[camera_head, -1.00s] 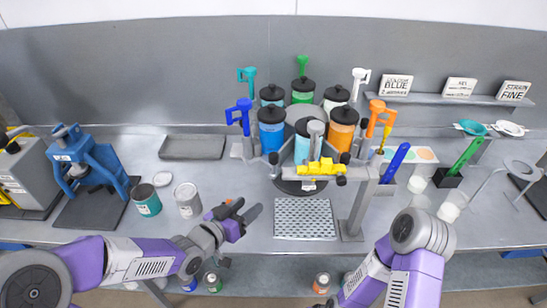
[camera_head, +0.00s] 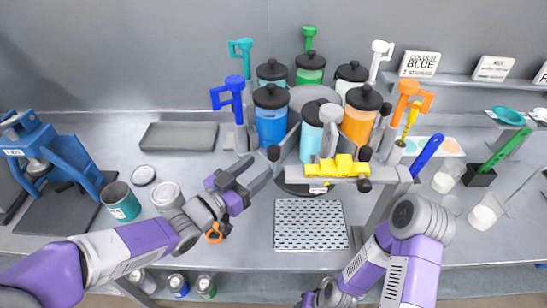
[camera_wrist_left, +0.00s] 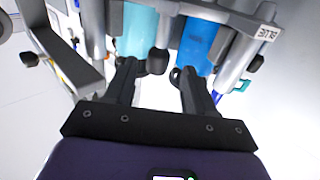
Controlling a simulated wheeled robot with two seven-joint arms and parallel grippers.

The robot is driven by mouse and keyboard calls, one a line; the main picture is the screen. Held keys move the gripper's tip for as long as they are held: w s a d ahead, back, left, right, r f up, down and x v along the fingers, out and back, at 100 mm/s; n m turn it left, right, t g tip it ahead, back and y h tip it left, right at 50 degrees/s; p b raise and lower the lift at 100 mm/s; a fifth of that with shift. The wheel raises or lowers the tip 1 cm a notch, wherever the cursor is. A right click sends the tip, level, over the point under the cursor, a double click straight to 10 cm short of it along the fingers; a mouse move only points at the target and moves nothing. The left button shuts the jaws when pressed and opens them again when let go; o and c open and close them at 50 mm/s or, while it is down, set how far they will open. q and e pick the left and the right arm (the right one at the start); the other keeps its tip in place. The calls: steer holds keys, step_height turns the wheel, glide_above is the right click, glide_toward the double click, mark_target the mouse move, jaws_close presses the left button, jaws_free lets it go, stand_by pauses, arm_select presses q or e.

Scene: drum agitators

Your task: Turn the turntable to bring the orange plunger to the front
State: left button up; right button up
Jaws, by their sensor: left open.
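The turntable (camera_head: 297,188) carries several black-lidded canisters with plungers. The orange plunger (camera_head: 409,92) stands at the right side, beside the orange canister (camera_head: 358,128). The light-blue canister (camera_head: 312,140) is at the front, behind a yellow clamp-like part (camera_head: 344,167). The blue plunger (camera_head: 231,93) and blue canister (camera_head: 271,126) are at the left. My left gripper (camera_head: 262,174) is open at the turntable's front left, close to a black knob (camera_head: 273,153). In the left wrist view, black knobs (camera_wrist_left: 157,62) show between the open fingers (camera_wrist_left: 158,82); contact is unclear. My right gripper is out of view.
A perforated metal plate (camera_head: 311,225) lies in front of the turntable, with a grey post to its right. Sign cards (camera_head: 420,64) stand on the back shelf.

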mark_target(269, 159)
arm_select(q)
steer(key=b+x, duration=0.1)
steer(key=x, duration=0.5)
steer(key=shift+w+d, duration=0.2)
steer(key=shift+d, duration=0.05)
jaws_close()
